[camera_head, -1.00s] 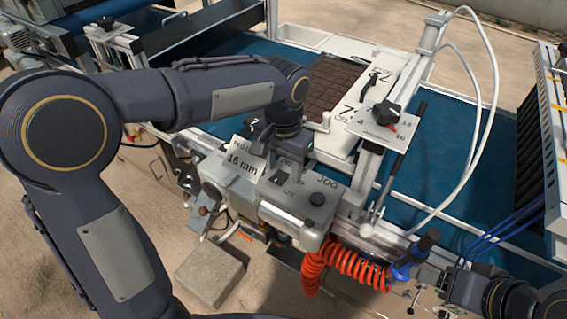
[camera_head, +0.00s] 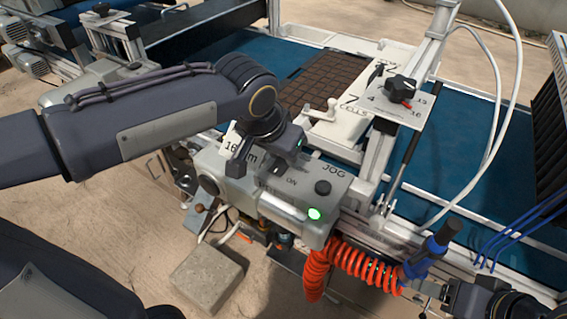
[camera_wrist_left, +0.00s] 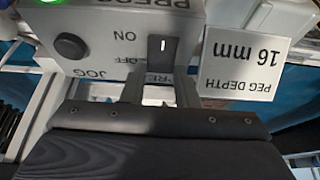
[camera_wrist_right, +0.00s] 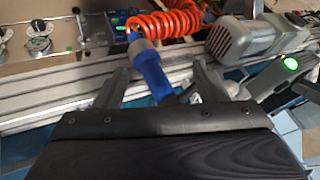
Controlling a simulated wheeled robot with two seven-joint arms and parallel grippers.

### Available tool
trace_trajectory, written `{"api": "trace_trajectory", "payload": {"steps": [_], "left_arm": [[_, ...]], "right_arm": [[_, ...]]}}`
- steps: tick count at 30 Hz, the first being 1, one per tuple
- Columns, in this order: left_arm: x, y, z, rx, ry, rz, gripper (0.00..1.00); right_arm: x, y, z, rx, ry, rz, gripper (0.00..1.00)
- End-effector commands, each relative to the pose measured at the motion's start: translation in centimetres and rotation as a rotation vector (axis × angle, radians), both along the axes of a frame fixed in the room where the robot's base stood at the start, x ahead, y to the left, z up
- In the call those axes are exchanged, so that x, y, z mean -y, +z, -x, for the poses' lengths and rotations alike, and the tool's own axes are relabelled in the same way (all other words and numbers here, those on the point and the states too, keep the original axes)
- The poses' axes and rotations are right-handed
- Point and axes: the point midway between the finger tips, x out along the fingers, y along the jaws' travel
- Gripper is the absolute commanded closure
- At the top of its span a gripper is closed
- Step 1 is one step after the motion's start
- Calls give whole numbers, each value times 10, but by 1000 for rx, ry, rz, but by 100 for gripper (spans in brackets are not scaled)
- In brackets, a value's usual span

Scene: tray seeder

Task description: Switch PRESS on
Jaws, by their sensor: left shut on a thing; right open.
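The grey control box (camera_head: 318,192) carries a round dark JOG button (camera_head: 323,187), an ON mark and a green lamp (camera_head: 314,214), which is lit. In the left wrist view the PRESS rocker switch (camera_wrist_left: 163,46) is black with a white line, beside the ON and OFF marks. My left gripper (camera_head: 262,160) is over the box's back left part, close to the switch. Its fingers (camera_wrist_left: 159,92) are partly closed; what is between them is unclear. My right gripper (camera_wrist_right: 160,83) is open, with a blue-handled tool (camera_wrist_right: 152,70) showing between its fingers.
A white PEG DEPTH 16 mm card (camera_wrist_left: 243,63) stands beside the box. An orange coiled hose (camera_head: 350,265) hangs below it. A dark cell tray (camera_head: 325,85) lies on the blue belt behind. A dark knob (camera_head: 400,88) and white hoses stand to the right.

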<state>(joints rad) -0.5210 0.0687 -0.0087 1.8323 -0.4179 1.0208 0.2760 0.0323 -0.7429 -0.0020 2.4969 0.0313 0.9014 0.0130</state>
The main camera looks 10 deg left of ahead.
Motion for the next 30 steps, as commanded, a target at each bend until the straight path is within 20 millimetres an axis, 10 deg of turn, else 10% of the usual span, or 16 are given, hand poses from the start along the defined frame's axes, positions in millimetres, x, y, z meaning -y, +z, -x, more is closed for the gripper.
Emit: {"api": "trace_trajectory", "payload": {"steps": [11, 12, 16, 30], "left_arm": [[0, 1, 1, 19, 0, 7, 96], [0, 1, 1, 19, 0, 7, 68], [0, 1, 1, 18, 0, 6, 51], [-3, 22, 9, 20, 1, 8, 51]], "right_arm": [[0, -2, 0, 1, 0, 0, 35], [0, -2, 0, 1, 0, 0, 35], [0, -2, 0, 1, 0, 0, 35], [0, 3, 0, 0, 0, 0, 35]]}}
